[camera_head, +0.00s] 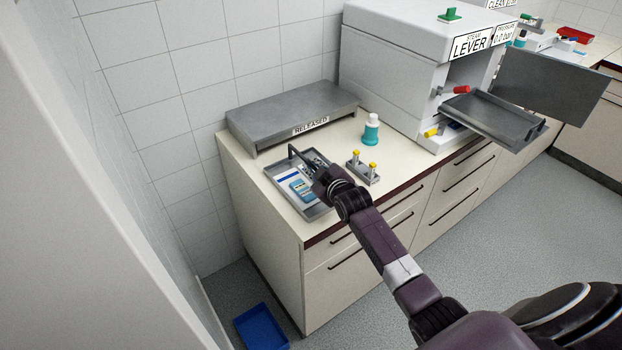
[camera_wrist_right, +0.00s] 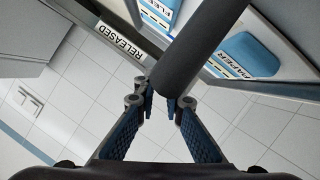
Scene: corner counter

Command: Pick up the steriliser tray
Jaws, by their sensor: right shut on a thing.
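The steriliser tray (camera_head: 309,213) is a shallow grey metal tray with a raised dark handle (camera_head: 292,151). It holds blue and white packets (camera_head: 301,187) and sits at the left end of the counter; I cannot tell whether it touches the top. My right gripper (camera_head: 322,181) is over the tray's right side and hides part of it. In the right wrist view my right gripper (camera_wrist_right: 160,104) is shut on the thick dark handle bar (camera_wrist_right: 196,45), with packets (camera_wrist_right: 250,54) beyond. My left gripper is not in view.
A grey "RELEASED" platform (camera_head: 290,105) stands behind the tray. A holder with yellow-topped vials (camera_head: 363,168) and a teal bottle (camera_head: 371,130) stand to the right. The steriliser (camera_head: 400,75) has its door open and a shelf (camera_head: 495,118) out. A blue bin (camera_head: 262,328) is on the floor.

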